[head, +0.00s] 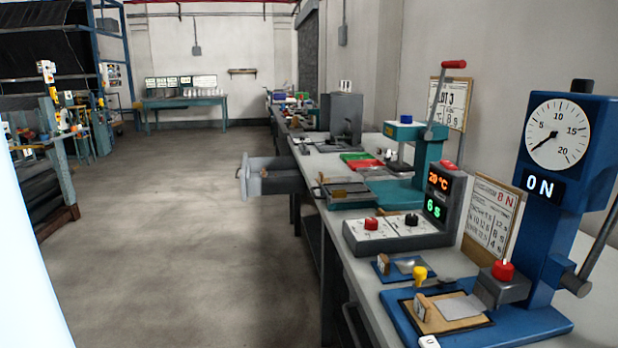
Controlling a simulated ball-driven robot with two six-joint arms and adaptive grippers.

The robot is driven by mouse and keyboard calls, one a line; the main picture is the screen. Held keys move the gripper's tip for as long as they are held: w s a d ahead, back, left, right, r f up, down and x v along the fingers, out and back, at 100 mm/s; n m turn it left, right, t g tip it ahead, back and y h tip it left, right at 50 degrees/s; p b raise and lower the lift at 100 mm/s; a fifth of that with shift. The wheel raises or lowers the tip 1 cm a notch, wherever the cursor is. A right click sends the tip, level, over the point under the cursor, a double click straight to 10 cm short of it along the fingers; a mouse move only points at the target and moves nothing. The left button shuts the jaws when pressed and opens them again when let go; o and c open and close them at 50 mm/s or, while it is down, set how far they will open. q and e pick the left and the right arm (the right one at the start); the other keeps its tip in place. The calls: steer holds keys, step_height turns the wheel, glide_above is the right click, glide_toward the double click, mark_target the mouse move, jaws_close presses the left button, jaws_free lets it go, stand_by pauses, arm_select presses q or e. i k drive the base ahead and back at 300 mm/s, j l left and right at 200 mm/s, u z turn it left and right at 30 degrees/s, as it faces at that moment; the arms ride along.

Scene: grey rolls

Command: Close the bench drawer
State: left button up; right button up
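The bench drawer (276,182) is a grey box that stands open in the head view, a little left of the picture's middle. It sticks out to the left from the long workbench (372,287) into the aisle. Its front panel (244,177) faces left, and the inside is partly visible and looks empty. Neither of my grippers shows in this view, and nothing is seen touching the drawer.
A blue press with a dial (557,134), a control box (405,232) and a teal press (429,160) stand on the bench. The concrete floor (180,230) left of the bench is clear. A dark rack (50,190) stands at left, a teal table (185,103) at the back.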

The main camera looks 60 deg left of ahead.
mark_target(290, 179)
steer(key=j+u, duration=0.15)
steer(key=u, duration=0.2)
steer(key=j+u, duration=0.2)
steer(key=u, duration=0.2)
steer(key=j+u, duration=0.2)
steer(key=u, duration=0.15)
steer(key=i+j+u, duration=0.15)
steer(key=j, duration=0.3)
steer(key=i+j+u, duration=0.15)
steer(key=j, duration=0.25)
steer(key=i+j+u, duration=0.15)
steer(key=j, duration=0.25)
steer(key=i+j+u, duration=0.15)
steer(key=j, duration=0.25)
